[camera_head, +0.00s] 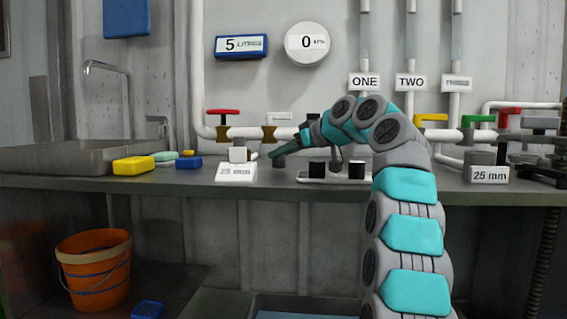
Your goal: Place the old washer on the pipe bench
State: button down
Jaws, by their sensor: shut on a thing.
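The pipe bench (330,197) is a long grey worktop along the back wall. My gripper (279,158) reaches left and down from my teal and grey arm, low over the bench top. It is right of the white block marked 25 mm (236,172) and left of a white stand with two black blocks (337,171). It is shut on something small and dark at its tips. The thing is too small to tell its shape, and I cannot tell whether it touches the bench. No washer can be made out clearly elsewhere.
Pipes with a red valve handle (223,112) run behind the bench. A sink (70,158), yellow sponge (133,166) and blue block (188,162) are at left. Another 25 mm block (486,174) is at right. An orange bucket (95,270) stands below. The bench's front strip is clear.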

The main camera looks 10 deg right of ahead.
jog(key=shift+f, duration=0.55)
jog(key=shift+f+b, duration=0.15)
jog(key=shift+b, duration=0.2)
jog(key=shift+c, duration=2)
grip_release()
jog(key=shift+r, duration=0.3)
jog(key=v, duration=1.2)
jog(key=shift+s+f+p, duration=0.1)
jog(key=shift+p, duration=0.2)
